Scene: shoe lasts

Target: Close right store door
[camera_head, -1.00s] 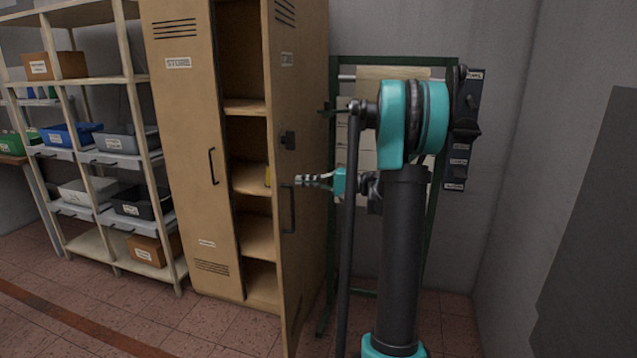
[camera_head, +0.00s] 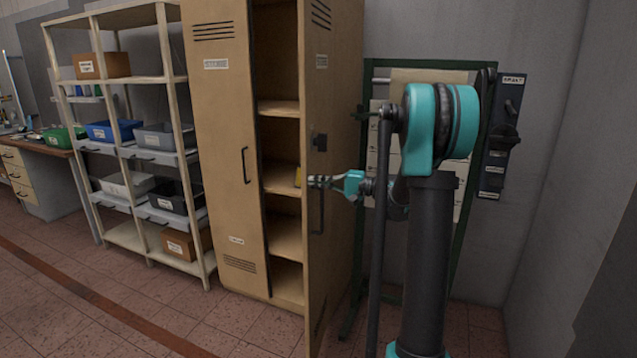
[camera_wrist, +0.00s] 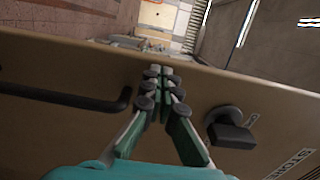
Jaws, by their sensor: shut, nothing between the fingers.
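The tan store locker stands in the middle of the head view. Its left door (camera_head: 222,150) is shut. Its right door (camera_head: 335,120) stands open toward me, with shelves showing in the gap. The right door has a dark bar handle (camera_head: 317,206) and a dark latch knob (camera_head: 320,142); in the wrist view the handle (camera_wrist: 60,98) is at the left and the knob (camera_wrist: 230,130) at the right. My gripper (camera_head: 312,181) is shut and empty. Its fingertips (camera_wrist: 154,76) are at the right door's face, between handle and knob; whether they touch is unclear.
An open shelf rack (camera_head: 135,82) with several bins stands left of the locker. A green frame (camera_head: 452,262) with papers stands behind my arm. A dark switch box (camera_head: 503,125) hangs on the grey wall. The tiled floor (camera_head: 120,290) at front left is clear.

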